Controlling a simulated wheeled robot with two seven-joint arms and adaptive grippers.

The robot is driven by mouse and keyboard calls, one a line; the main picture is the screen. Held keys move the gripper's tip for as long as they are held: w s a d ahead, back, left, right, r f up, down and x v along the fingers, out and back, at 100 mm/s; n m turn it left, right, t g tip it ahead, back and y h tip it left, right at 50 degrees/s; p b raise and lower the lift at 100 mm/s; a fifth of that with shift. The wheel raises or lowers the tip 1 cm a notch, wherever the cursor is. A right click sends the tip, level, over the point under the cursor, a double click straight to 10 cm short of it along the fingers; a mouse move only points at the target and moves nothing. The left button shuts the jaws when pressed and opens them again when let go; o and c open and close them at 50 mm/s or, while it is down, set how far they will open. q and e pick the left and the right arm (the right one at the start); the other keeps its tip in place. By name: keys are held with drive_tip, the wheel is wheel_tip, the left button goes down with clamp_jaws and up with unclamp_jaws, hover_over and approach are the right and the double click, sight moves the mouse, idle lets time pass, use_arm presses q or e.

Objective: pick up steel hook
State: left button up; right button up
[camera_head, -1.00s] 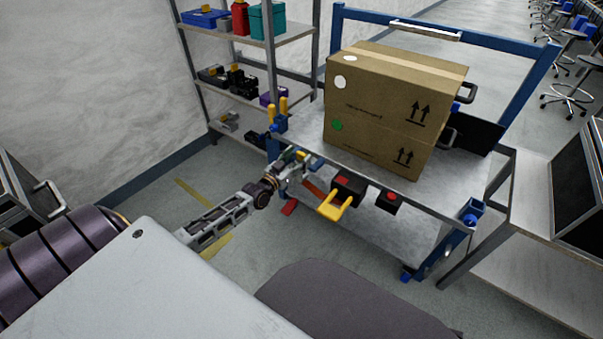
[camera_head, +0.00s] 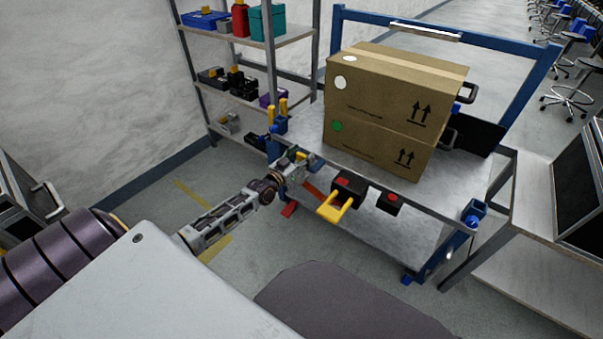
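I cannot make out a steel hook for certain; it may be small or hidden at my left gripper. My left gripper (camera_head: 296,161) reaches in from the left and is at the left front corner of the blue-framed cart (camera_head: 341,156). Small yellow, green and grey parts crowd around its fingers, so I cannot tell whether it is open or shut, or whether it touches anything. My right gripper is not in view.
Two stacked cardboard boxes (camera_head: 385,118) stand on the cart. Shelves (camera_head: 290,38) stand behind left. A workbench (camera_head: 528,207) is at right.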

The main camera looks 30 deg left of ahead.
use_arm(q)
drive_tip(key=c, duration=0.9)
drive_tip(key=shift+c, duration=1.4)
clamp_jaws()
drive_tip(key=shift+r, duration=0.15)
